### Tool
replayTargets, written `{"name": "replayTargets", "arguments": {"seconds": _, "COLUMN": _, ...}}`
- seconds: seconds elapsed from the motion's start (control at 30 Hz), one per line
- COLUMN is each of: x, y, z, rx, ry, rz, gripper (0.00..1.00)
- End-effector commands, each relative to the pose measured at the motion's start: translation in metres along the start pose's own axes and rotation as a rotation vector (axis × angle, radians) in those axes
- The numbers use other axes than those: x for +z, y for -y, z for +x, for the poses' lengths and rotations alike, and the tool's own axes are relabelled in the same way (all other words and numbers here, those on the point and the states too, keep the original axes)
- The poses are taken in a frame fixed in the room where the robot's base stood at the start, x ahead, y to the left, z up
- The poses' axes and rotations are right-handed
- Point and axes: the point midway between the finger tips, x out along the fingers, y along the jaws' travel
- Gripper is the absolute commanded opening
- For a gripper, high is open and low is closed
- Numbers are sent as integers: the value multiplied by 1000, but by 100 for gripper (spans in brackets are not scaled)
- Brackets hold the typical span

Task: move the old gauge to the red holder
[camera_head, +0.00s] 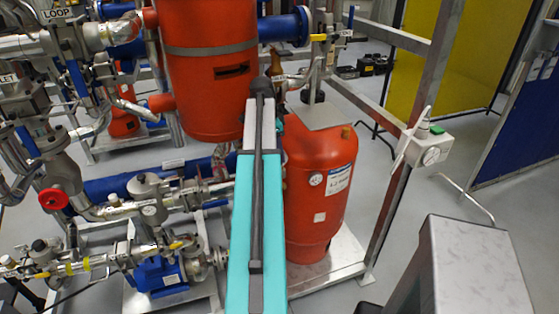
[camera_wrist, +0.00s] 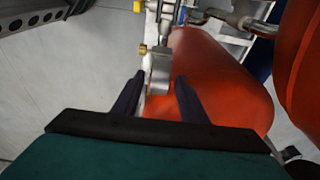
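My gripper (camera_wrist: 158,88) is open in the wrist view, with its two dark fingers spread. A grey metal piece with a small brass fitting (camera_wrist: 155,68) is between and just beyond the fingertips; it may be the old gauge seen edge-on, but its dial is not visible. I cannot tell whether either finger touches it. A large red vessel (camera_wrist: 222,85) lies behind and right of the fingers. In the head view my turquoise arm reaches up to the middle, and my gripper cannot be made out. I cannot identify a red holder in either view.
Two red vessels, upper (camera_head: 208,80) and lower (camera_head: 325,165), stand close around my arm. Pipes with a red handwheel (camera_head: 54,199) and a blue pump (camera_head: 157,273) fill the left. Floor shows at right.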

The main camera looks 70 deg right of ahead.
Motion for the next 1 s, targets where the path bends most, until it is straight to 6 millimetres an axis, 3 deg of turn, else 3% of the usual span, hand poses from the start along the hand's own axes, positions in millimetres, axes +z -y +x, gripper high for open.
{"name": "replayTargets", "arguments": {"seconds": 0.1, "x": 0, "y": 0, "z": 0, "rx": 0, "ry": 0, "rz": 0, "gripper": 39}}
{"name": "replayTargets", "arguments": {"seconds": 0.3, "x": 0, "y": 0, "z": 0, "rx": 0, "ry": 0, "rz": 1, "gripper": 9}}
{"name": "replayTargets", "arguments": {"seconds": 1.0, "x": -5, "y": 0, "z": -20, "rx": 0, "ry": 0, "rz": 0, "gripper": 9}}
